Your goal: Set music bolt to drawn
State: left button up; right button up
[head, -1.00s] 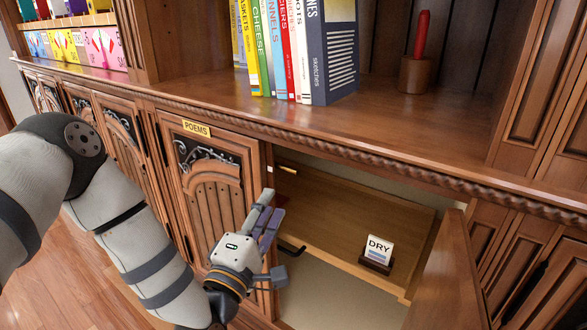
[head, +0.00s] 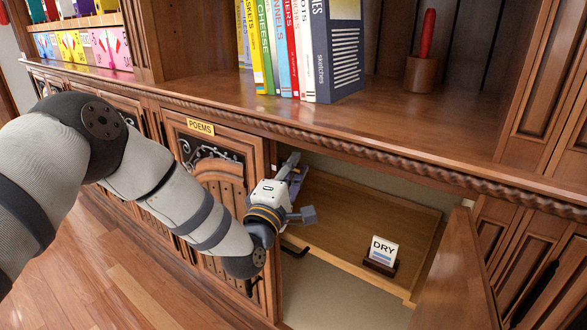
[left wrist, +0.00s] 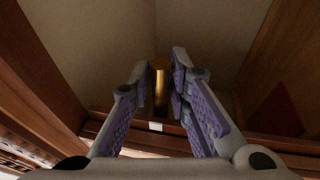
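A brass upright rod (left wrist: 160,84), which looks like the bolt, shows in the left wrist view between my finger pads. No label on it can be read, and I cannot pick it out in the head view. My left gripper (head: 299,186) is at the left side of the open cabinet bay, by the edge of the POEMS door. In the left wrist view its fingers (left wrist: 160,70) are apart, with the rod in line with the gap. I cannot tell whether a finger touches the rod. My right gripper is in neither view.
The closed POEMS door (head: 215,185) is left of the bay. An open door (head: 457,275) stands at its right. A wooden shelf board (head: 345,215) inside carries a DRY card (head: 382,251). The countertop edge (head: 380,155) overhangs my gripper. Books (head: 300,50) stand above.

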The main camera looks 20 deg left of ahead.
pick_arm(q)
grip_shut()
notch_tip(320, 180, down, 3)
jog(key=shift+s+r+b, duration=0.1)
jog(key=shift+b, duration=0.45)
jog(key=o, duration=0.6)
grip_release()
jog(key=shift+o, duration=0.2)
jog(key=s+f, duration=0.2)
jog(key=s, duration=0.9)
jog(key=shift+s+a, duration=0.15)
jog(key=shift+s, duration=0.2)
